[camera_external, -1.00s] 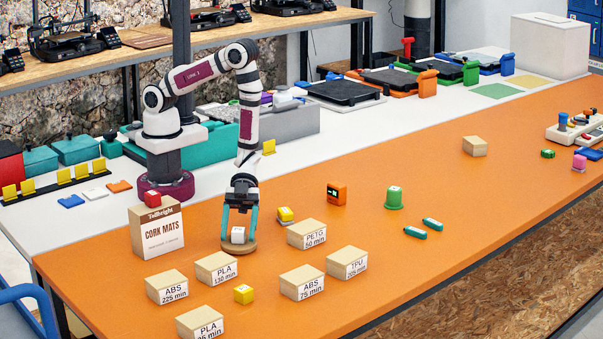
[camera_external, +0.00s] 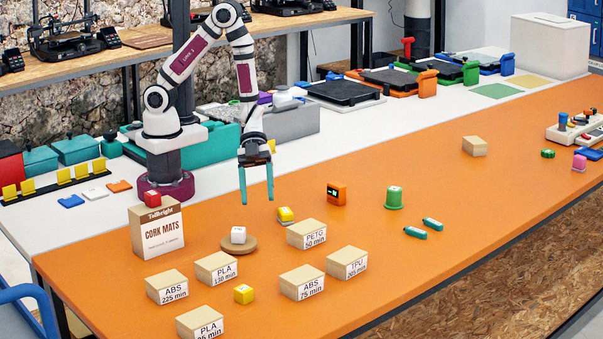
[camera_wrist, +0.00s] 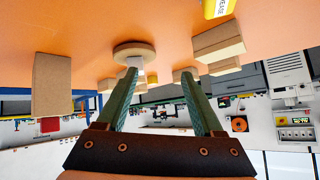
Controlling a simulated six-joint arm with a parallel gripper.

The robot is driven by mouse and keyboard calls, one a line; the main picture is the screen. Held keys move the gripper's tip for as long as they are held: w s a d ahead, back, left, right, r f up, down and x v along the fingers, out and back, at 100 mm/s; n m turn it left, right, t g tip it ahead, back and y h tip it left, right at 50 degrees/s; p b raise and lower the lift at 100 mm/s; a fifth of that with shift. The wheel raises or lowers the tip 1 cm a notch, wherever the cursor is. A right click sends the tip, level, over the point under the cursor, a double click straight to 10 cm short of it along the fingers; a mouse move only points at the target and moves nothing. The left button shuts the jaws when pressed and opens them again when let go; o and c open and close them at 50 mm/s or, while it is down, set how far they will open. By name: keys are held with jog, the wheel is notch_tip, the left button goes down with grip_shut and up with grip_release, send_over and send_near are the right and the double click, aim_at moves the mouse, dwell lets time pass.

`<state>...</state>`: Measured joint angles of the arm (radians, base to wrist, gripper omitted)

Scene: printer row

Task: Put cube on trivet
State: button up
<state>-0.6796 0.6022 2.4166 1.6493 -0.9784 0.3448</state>
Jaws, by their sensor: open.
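A white cube (camera_external: 238,235) rests on a round cork trivet (camera_external: 251,243) on the orange table. In the wrist view the trivet (camera_wrist: 124,49) shows ahead of the fingers, with the cube (camera_wrist: 136,63) on it, partly covered by the left finger. My gripper (camera_external: 258,200) is open and empty, with its two teal fingers pointing down.
The cork mats box (camera_external: 157,232) stands left of the trivet. Labelled boxes for PLA (camera_external: 216,267) and PETG (camera_external: 306,233) flank it in front and at right. A yellow item (camera_external: 286,214) lies behind the PETG box. The table's right side has free room.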

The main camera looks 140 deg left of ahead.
jog(key=a+r+n+g+y, duration=0.1)
jog(key=a+r+g+y, duration=0.1)
jog(key=a+r+y, duration=0.5)
jog(key=s+d+r+n+g+y, duration=0.1)
jog(key=s+r+n+g+y, duration=0.1)
jog(key=s+r+y, duration=0.3)
jog(key=s+d+r+g+h, duration=0.1)
jog(key=s+d, duration=0.3)
jog(key=s, duration=0.4)
jog(key=s+d+r+n+g+h, duration=0.1)
jog(key=s+d+g+h, duration=0.2)
jog(key=s+d, duration=0.2)
jog(key=s, duration=0.3)
jog(key=shift+s+r, duration=0.2)
jog(key=shift+r, duration=0.2)
